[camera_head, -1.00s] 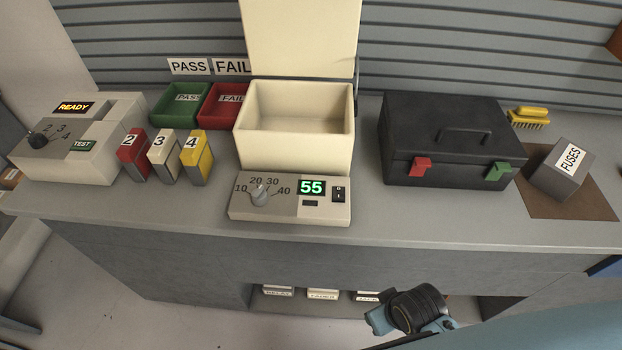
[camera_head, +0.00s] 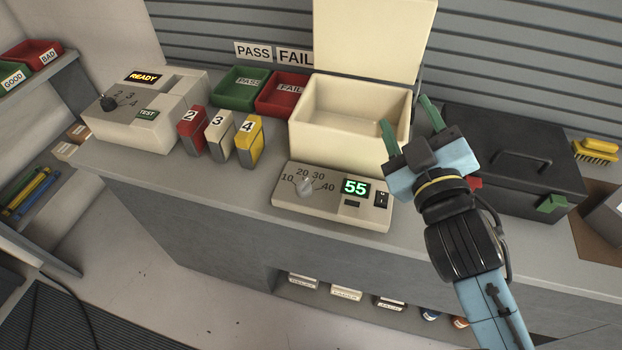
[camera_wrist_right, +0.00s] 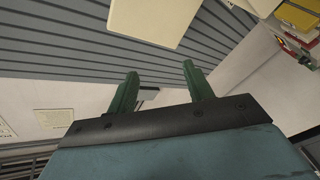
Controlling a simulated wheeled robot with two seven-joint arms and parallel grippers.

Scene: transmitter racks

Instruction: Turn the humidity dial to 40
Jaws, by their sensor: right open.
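The humidity dial (camera_head: 306,187) is a small grey knob on the front panel of a low beige box (camera_head: 284,207). Marks 10, 20, 30 and 40 stand around it; I cannot tell exactly where the knob points. A green display (camera_head: 355,187) on the panel reads 55, with a black switch (camera_head: 381,199) to its right. My right gripper (camera_head: 410,118) is open and empty, its green fingers raised in front of the open cream bin, to the right of and above the dial. In the right wrist view its fingers (camera_wrist_right: 158,90) are apart with nothing between them. My left gripper is not in view.
The cream bin (camera_head: 336,134) with its raised lid stands behind the dial box. A black case (camera_head: 478,140) is at right, partly behind my right arm. Numbered red, white and yellow blocks (camera_head: 248,141) and a READY tester (camera_head: 145,128) stand at left. Counter in front is clear.

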